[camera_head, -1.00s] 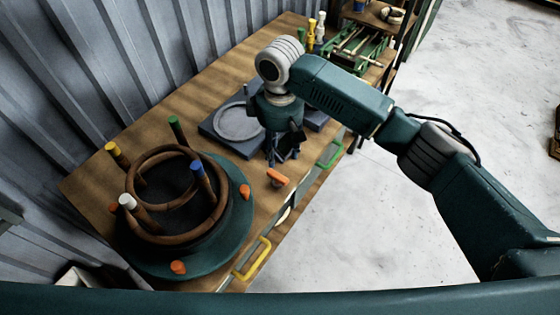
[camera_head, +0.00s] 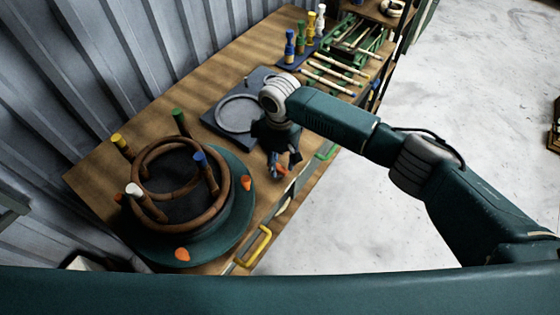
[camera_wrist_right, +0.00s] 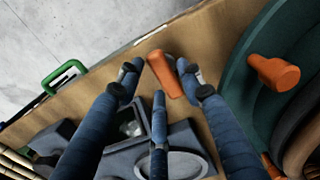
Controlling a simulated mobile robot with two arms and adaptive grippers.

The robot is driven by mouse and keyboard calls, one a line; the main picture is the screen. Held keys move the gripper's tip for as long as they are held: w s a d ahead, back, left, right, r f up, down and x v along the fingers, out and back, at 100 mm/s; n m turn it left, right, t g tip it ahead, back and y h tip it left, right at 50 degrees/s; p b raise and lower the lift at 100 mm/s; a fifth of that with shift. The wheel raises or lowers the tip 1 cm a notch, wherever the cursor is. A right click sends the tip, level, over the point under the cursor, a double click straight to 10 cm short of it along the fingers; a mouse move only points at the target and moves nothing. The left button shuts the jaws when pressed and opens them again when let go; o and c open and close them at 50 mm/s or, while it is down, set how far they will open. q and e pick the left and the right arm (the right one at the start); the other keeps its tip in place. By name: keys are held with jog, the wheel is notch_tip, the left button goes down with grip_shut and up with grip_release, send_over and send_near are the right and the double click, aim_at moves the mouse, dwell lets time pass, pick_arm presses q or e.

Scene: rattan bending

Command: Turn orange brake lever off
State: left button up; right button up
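The orange brake lever (camera_wrist_right: 164,74) stands at the table's front edge. In the head view only a bit of orange (camera_head: 283,160) shows, with my right gripper over the rest. My right gripper (camera_head: 280,172) points down there. In the right wrist view its blue fingers (camera_wrist_right: 158,80) are spread, with the lever's end between the two outer fingertips. I cannot tell whether any finger touches it. My left gripper is not in view.
A green turntable (camera_head: 236,222) with brown rattan rings, coloured-top posts and orange knobs (camera_head: 246,183) stands beside the lever. A grey plate (camera_head: 222,116) lies behind my gripper. Yellow (camera_head: 254,246) and green (camera_wrist_right: 63,77) handles stick out at the front edge. Rods (camera_head: 335,74) lie at the back.

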grip_shut()
jog(key=shift+r+n, duration=0.1)
jog(key=shift+n, duration=0.7)
jog(key=n, duration=0.4)
jog(key=shift+w+a, duration=0.15)
jog(key=n, duration=0.6)
jog(key=shift+w+a+n, duration=0.1)
jog(key=shift+a+n, duration=0.1)
jog(key=shift+n, duration=0.1)
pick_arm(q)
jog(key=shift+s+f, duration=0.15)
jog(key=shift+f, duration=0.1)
pick_arm(e)
jog(key=n, duration=0.5)
jog(key=shift+a+n, duration=0.15)
jog(key=shift+n, duration=0.15)
